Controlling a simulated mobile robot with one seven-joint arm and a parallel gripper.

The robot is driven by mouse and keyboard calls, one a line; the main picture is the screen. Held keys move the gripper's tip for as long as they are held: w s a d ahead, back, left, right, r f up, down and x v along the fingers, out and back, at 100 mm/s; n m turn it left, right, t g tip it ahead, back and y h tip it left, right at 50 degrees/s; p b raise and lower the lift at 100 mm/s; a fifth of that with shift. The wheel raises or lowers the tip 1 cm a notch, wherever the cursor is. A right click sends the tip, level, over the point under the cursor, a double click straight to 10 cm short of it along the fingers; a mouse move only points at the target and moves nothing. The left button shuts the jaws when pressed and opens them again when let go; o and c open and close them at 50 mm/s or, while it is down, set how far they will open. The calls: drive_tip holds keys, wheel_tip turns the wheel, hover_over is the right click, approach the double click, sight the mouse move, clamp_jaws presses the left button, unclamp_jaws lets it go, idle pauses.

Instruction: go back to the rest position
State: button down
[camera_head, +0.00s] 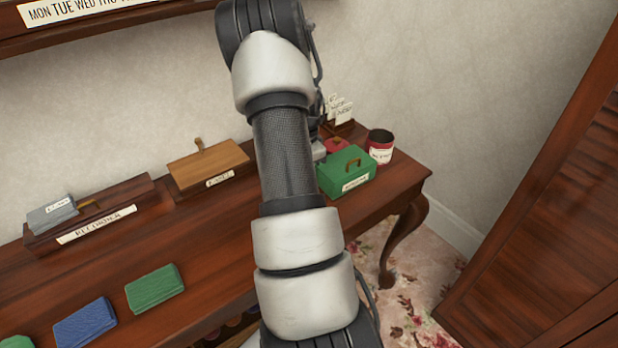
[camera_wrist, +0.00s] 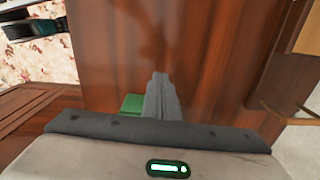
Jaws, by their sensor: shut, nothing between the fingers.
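My gripper (camera_wrist: 159,80) shows in the wrist view with its fingers together and nothing between them. It points over the bare dark wood of the table (camera_wrist: 215,60). Part of a green object (camera_wrist: 132,103) shows just left of the fingers. In the head view my arm crosses the middle of the picture and hides most of the gripper, near the right part of the table (camera_head: 220,225). The green box with a handle (camera_head: 345,172) stands just right of the arm there.
A labelled dark red tin (camera_head: 380,146) and a card holder (camera_head: 341,124) stand at the table's right end. A wooden box (camera_head: 208,167) and a tray with grey booklets (camera_head: 105,221) stand left. Green (camera_head: 155,289) and blue (camera_head: 82,322) booklets lie in front. A louvred wooden panel (camera_head: 560,220) stands right.

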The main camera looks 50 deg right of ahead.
wheel_tip(320, 180, up, 10)
drive_tip(key=shift+p, duration=0.45)
drive_tip(key=shift+s, duration=0.1)
